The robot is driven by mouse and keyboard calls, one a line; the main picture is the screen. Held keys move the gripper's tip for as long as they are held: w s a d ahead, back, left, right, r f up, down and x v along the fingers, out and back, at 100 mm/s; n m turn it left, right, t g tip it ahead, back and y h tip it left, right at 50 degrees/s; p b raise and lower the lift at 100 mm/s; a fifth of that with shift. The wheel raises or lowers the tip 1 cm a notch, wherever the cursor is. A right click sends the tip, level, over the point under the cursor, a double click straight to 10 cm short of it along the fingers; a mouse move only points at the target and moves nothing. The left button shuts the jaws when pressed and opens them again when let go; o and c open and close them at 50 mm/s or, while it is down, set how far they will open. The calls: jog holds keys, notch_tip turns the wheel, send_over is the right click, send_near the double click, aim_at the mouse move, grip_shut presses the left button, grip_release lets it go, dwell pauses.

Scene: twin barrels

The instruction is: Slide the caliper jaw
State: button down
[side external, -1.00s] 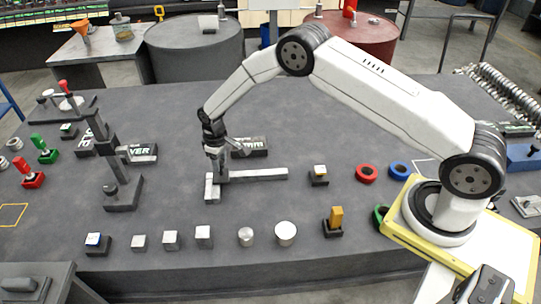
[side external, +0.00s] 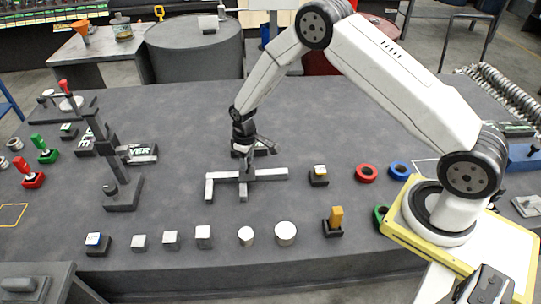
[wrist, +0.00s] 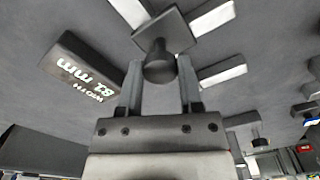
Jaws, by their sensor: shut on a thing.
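The caliper lies on the grey table, with a long light bar (side external: 272,174) and a fixed jaw (side external: 209,188) at its left end. The sliding jaw (side external: 243,192) stands near the middle of the bar, with a clear gap between it and the fixed jaw. My gripper (side external: 243,156) reaches down over the sliding jaw. In the wrist view my gripper (wrist: 160,75) has its two fingers on either side of a dark round knob (wrist: 160,66) on a square dark plate (wrist: 168,32), shut on it. In the side view my gripper hides the knob.
A dark block with white lettering (wrist: 78,70) lies close to the caliper. A small block on a dark base (side external: 319,175) stands just past the bar's right end. A dark post stand (side external: 122,195) is to the left. Several blocks and cylinders line the front edge.

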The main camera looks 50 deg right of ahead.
jog(key=shift+s+d, duration=0.15)
jog(key=shift+c, duration=1.2)
grip_release()
jog(key=shift+r, duration=0.15)
jog(key=shift+r, duration=3.7)
jog(key=shift+r, duration=0.1)
